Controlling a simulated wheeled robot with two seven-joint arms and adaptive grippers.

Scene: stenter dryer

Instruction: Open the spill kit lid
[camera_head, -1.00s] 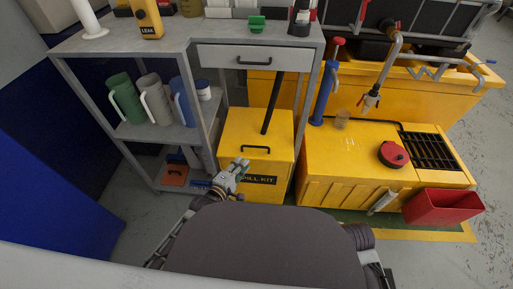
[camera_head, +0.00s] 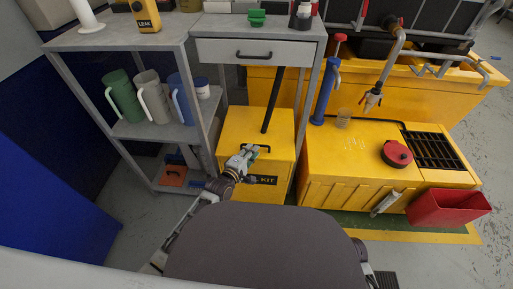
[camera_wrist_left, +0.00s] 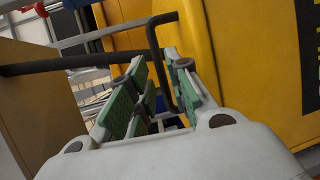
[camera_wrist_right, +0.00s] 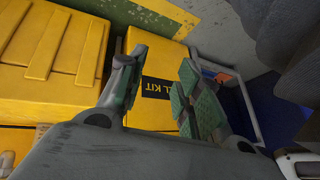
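The spill kit (camera_head: 272,192) is a yellow box under the grey bench in the head view. Its lid (camera_head: 243,124) is shut, with a black handle (camera_head: 264,149) near the front edge. My left gripper (camera_head: 247,154) is at the handle from the front left. In the left wrist view its fingers (camera_wrist_left: 160,75) are open, with the black handle (camera_wrist_left: 154,40) showing in the gap between them; contact cannot be told. My right gripper (camera_wrist_right: 158,75) is open and empty in the right wrist view, pointing toward the spill kit front with its label (camera_wrist_right: 157,88).
A black rod (camera_head: 273,100) rises from the lid behind the handle. The bench drawer (camera_head: 255,52) overhangs the back of the box. Shelves with jugs (camera_head: 153,97) stand left. A yellow cabinet (camera_head: 345,165) with a red bin (camera_head: 447,207) stands right.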

